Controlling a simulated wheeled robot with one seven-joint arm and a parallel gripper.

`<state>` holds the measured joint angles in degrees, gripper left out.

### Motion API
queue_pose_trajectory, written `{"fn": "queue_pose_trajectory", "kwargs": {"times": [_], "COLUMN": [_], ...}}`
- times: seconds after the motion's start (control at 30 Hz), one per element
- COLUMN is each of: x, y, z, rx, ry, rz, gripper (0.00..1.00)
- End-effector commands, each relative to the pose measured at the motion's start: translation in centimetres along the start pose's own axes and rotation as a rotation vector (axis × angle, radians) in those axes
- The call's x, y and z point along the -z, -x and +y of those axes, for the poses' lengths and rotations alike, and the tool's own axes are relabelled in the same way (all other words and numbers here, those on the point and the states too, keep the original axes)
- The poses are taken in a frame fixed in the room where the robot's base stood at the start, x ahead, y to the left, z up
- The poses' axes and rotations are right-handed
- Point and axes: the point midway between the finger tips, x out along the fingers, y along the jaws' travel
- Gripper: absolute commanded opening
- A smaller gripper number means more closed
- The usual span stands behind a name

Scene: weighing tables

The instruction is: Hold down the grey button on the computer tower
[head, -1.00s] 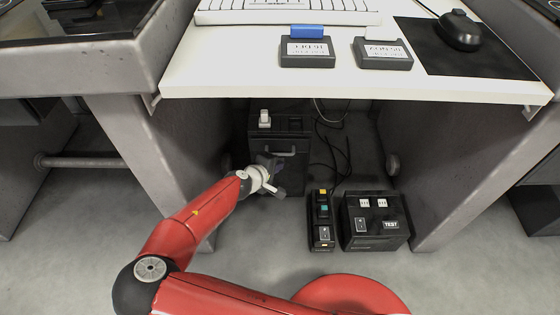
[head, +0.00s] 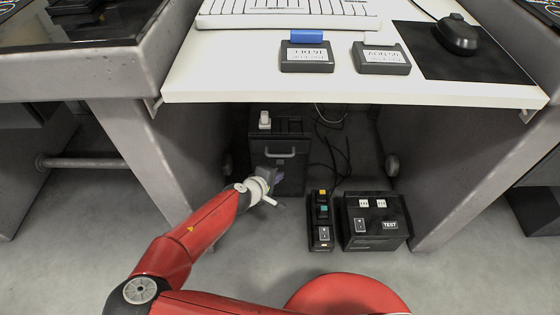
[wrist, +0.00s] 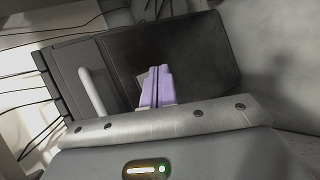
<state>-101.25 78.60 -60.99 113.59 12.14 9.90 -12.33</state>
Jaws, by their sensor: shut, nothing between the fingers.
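The computer tower (head: 290,127) is a dark upright box under the white desk, with a light grey handle (head: 280,155) on its front. The wrist view shows its dark front panel (wrist: 195,50) close by, with the handle (wrist: 93,92) to the left of my fingers. My gripper (head: 279,176) is in front of the tower's front, below the handle. Its purple fingers (wrist: 157,80) are together and empty. I cannot tell whether they touch the panel.
A white plug-like piece (head: 264,121) stands on top of the tower. A narrow black switch box (head: 321,222) and a wider black box marked TEST (head: 376,240) stand on the floor to the right. Cables hang behind. Grey desk legs (head: 175,165) flank the space, with the white desktop (head: 230,75) above.

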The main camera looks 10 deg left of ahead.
Motion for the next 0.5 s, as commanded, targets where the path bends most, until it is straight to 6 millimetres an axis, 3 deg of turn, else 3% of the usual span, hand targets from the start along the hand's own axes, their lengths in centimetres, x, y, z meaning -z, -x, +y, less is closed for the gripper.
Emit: {"fn": "queue_pose_trajectory", "kwargs": {"times": [0.23, 0.5], "x": [-1.2, -1.5], "y": [1.7, 2.0], "z": [-1.1, -1.5], "rx": [0.000, 0.000], "ry": [0.001, 0.001], "rz": [0.000, 0.001], "gripper": [0.00, 0.00]}}
